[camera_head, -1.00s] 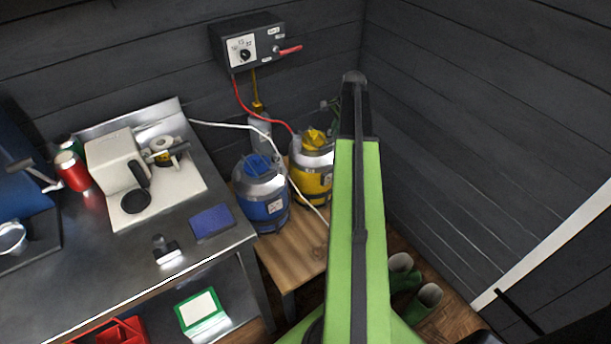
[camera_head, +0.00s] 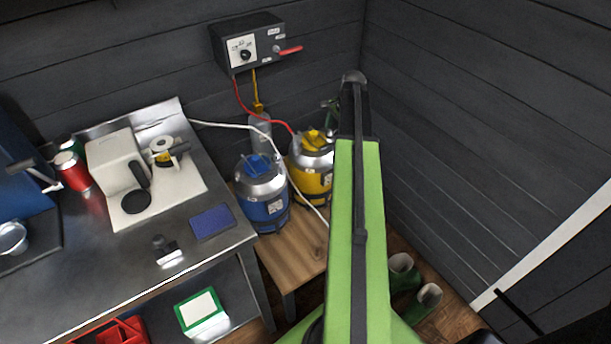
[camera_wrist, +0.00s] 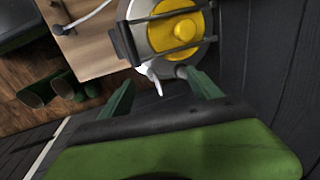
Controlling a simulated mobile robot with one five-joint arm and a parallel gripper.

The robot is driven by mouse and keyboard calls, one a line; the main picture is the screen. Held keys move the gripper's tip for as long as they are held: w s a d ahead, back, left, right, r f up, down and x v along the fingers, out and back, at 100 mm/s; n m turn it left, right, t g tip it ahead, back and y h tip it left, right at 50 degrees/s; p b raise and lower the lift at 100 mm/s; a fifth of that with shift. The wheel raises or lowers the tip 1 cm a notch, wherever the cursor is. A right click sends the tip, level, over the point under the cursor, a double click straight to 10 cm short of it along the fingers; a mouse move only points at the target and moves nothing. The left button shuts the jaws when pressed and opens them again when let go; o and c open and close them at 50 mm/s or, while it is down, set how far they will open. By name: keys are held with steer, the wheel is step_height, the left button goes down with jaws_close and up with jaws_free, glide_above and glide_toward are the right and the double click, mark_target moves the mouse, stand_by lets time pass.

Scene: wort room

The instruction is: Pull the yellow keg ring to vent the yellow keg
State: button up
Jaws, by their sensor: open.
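The yellow keg (camera_head: 309,177) stands on a wooden stand, partly hidden behind my green arm in the head view. Its yellow top (camera_head: 318,140) faces up. In the wrist view the keg's metal shoulder and round yellow top (camera_wrist: 178,32) lie just beyond my gripper (camera_wrist: 157,78), inside a dark frame. A small white piece (camera_wrist: 153,80) sticks out from the keg's near rim between my open green fingers, apart from both. I cannot tell whether it is the ring; no clear yellow ring shows. In the head view my gripper is mostly hidden behind my arm.
A blue keg (camera_head: 262,193) stands left of the yellow one on the wooden stand (camera_head: 292,250). A white hose and a red hose run close by. A control box (camera_head: 247,42) hangs on the wall above. Green boots (camera_head: 403,273) stand on the floor. Dark walls are close behind and right.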

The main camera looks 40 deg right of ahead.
steer(key=shift+w+p+v, duration=0.25)
steer(key=shift+p+v, duration=0.7)
steer(key=shift+w+p+v, duration=0.2)
steer(key=shift+p+v, duration=0.75)
steer(key=shift+v, duration=0.05)
steer(key=shift+w+p+v, duration=0.25)
steer(key=shift+p+v, duration=0.7)
steer(key=shift+r, duration=0.1)
